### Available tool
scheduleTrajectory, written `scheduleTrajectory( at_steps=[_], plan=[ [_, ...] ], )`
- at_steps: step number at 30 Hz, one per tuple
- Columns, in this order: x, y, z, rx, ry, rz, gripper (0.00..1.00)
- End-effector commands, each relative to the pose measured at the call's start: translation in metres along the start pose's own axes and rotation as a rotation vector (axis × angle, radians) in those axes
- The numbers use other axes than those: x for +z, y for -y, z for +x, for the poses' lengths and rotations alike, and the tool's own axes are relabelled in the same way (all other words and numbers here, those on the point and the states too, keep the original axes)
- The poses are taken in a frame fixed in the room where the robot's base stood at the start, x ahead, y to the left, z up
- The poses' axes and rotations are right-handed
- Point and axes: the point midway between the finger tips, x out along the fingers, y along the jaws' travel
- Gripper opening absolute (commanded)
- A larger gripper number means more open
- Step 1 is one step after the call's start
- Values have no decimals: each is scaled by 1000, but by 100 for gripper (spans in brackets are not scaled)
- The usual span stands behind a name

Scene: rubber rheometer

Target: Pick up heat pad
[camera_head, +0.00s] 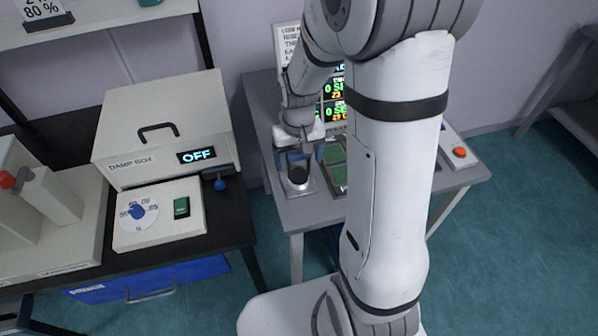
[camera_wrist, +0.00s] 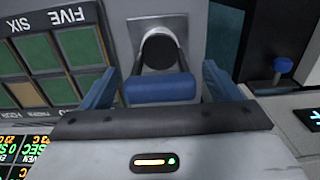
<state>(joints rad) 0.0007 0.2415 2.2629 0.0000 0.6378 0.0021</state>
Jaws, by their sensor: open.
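A white cup-like cylinder with a dark round top (camera_head: 298,177) stands on a square plate on the grey table. It also shows in the wrist view (camera_wrist: 158,50), just beyond my gripper (camera_wrist: 160,70). Nothing in view is labelled heat pad, and I cannot tell if the dark round piece is it. My gripper is open, its blue fingers apart to either side. A blue block (camera_wrist: 160,89) shows between the fingers; I cannot tell whether it is part of the gripper. In the head view my gripper (camera_head: 301,140) is above and slightly behind the cylinder.
A panel of green squares (camera_wrist: 55,52) lies beside the cylinder. Lit displays (camera_head: 333,100) stand behind. The damp box (camera_head: 120,120), reading OFF, with a dial (camera_head: 137,211), is on the left. A red button (camera_head: 460,152) is at the table's right. My arm hides the table's middle.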

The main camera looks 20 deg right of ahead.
Motion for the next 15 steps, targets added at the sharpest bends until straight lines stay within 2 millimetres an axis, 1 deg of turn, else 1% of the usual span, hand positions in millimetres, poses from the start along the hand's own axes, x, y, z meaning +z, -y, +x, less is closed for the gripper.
scheduleTrajectory(
  at_steps=[3, 9, 15],
  plan=[
    [0, 0, 6, 0, 0, 0, 84],
    [0, 0, 6, 0, -1, -1, 83],
    [0, 0, 6, 0, -1, -1, 66]
  ],
)
